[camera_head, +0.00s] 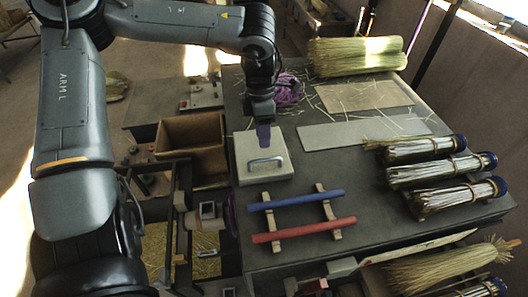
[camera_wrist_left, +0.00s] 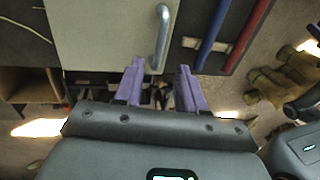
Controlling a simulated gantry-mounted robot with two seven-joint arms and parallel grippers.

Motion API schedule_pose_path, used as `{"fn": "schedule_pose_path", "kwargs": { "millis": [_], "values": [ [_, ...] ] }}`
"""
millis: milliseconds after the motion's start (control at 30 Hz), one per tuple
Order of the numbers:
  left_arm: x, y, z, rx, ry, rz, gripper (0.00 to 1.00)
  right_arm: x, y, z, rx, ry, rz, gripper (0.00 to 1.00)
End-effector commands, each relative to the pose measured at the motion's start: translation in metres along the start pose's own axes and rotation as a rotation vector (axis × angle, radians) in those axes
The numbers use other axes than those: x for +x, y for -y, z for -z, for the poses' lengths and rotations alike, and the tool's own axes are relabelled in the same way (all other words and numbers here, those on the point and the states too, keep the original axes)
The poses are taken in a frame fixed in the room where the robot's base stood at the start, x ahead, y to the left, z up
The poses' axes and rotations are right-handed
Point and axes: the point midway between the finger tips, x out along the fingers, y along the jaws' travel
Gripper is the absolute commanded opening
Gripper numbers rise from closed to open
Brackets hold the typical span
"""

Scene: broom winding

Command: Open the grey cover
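The grey cover (camera_head: 245,170) is a pale square lid with a metal bar handle (camera_head: 266,164), near the left edge of the dark bench. In the left wrist view the cover (camera_wrist_left: 100,30) fills the upper left, with its handle (camera_wrist_left: 161,38) near its right side. My left gripper (camera_head: 263,136) points down over the cover, just behind the handle in the head view. In the wrist view its two purple fingers (camera_wrist_left: 160,88) are apart with nothing between them. The handle lies beyond the fingertips, outside the gap. My right gripper is not in view.
Blue (camera_head: 296,200) and red (camera_head: 304,230) rods rest on wooden strips in front of the cover. Purple twine (camera_head: 287,90) lies behind it. A cardboard box (camera_head: 190,142) stands left. Bound straw bundles (camera_head: 430,170) lie right; a flat grey plate (camera_head: 365,131) lies between.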

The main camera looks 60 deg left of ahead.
Motion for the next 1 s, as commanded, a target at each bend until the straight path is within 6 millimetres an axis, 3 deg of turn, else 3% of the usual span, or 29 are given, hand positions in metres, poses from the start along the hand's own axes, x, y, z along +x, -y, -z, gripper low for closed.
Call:
{"fn": "schedule_pose_path", "kwargs": {
  "millis": [200, 400, 867, 1000],
  "values": [
    [0.036, 0.001, 0.001, -0.001, -0.003, 0.004, 0.40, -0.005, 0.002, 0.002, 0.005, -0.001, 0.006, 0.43],
    [0.059, 0.001, 0.001, -0.001, -0.002, 0.002, 0.40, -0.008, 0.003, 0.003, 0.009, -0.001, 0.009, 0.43],
    [0.069, 0.000, 0.000, -0.002, 0.000, 0.001, 0.40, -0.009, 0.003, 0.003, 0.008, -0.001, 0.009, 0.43],
    [0.069, 0.000, 0.000, -0.002, 0.000, 0.001, 0.21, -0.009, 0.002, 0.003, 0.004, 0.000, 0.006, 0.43]
  ]
}}
